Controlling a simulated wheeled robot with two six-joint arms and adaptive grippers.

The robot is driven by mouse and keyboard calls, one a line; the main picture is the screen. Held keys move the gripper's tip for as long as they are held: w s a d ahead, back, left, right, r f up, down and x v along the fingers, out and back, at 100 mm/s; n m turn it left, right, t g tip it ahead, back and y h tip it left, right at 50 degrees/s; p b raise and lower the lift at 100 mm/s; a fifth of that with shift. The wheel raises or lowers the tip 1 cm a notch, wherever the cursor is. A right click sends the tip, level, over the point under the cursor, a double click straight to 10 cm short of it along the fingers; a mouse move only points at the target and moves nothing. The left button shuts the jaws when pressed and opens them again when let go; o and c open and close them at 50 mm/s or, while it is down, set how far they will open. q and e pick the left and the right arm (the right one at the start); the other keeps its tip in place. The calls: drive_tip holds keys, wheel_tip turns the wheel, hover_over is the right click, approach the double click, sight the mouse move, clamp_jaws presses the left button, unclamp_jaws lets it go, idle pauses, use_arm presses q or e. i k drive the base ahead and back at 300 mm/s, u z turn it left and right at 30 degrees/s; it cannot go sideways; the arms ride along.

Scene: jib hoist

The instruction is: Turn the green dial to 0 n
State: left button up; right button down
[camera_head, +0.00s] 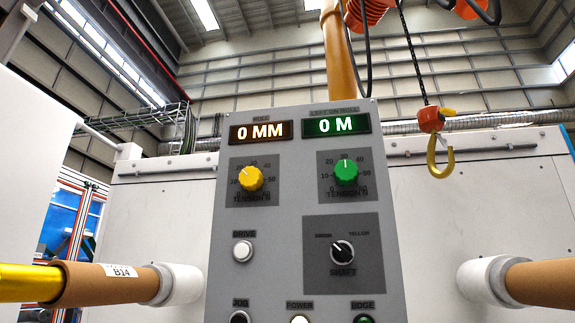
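The green dial (346,172) sits on the upper right of a grey control panel (272,215). Its scale carries numbers such as 10, 20, 40 and 50, with "TENSION N" printed below. Its light pointer mark points about straight up, between the 20 and the 40. A yellow dial (250,178) with a similar scale sits to its left, its mark pointing to the upper left. Neither of my grippers is in view, and nothing touches the green dial.
The panel has lit displays "0 MM" (260,132) and "0 M" (336,124), a black shaft selector (342,252), a white drive button (243,250) and lower buttons. Brown tubes (110,284) flank it. A hoist hook (438,160) hangs at upper right. The space before the panel looks clear.

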sight(346, 174)
drive_tip(key=u, duration=0.4)
drive_tip(key=k, duration=1.2)
drive_tip(key=z, duration=1.55)
drive_tip(key=i, duration=0.5)
